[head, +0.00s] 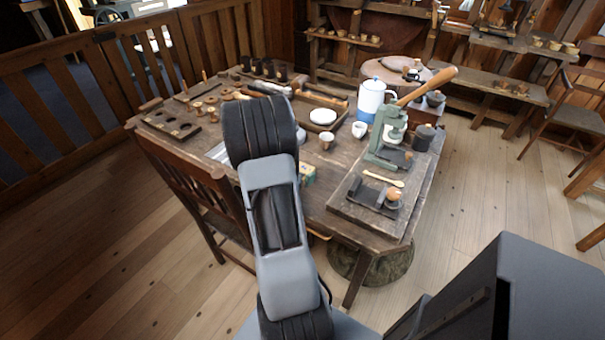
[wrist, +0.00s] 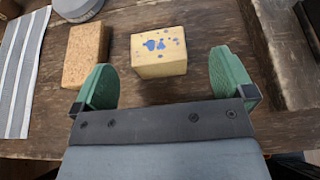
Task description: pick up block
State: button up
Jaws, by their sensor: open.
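A pale yellow block (wrist: 158,52) with blue spots on its top lies on the wooden table in the wrist view. My gripper (wrist: 161,85) is open, with its two green fingers apart and nothing between them. The spotted block sits just ahead of the fingertips, roughly centred between them and a little beyond. A brown cork-like block (wrist: 87,56) lies to its left, ahead of the left finger. In the head view my arm hides the gripper and most of the area around it.
A striped cloth (wrist: 22,70) lies left of the brown block. In the head view, the table (head: 325,185) also holds a green press (head: 387,135), a white-and-blue pot (head: 369,100), cups (head: 327,140) and a tray of spools. A chair (head: 195,185) stands at the table's left side.

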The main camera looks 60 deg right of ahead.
aim_at(304, 169)
jog(key=shift+f+x, duration=0.1)
jog(key=shift+x, duration=1.4)
jog(key=shift+f+x, duration=0.15)
jog(key=shift+x, duration=1.35)
jog(key=shift+w+a, duration=0.1)
jog(key=shift+w, duration=0.1)
jog(key=shift+c, duration=0.2)
jog(key=c, duration=1)
jog(key=shift+r, duration=0.1)
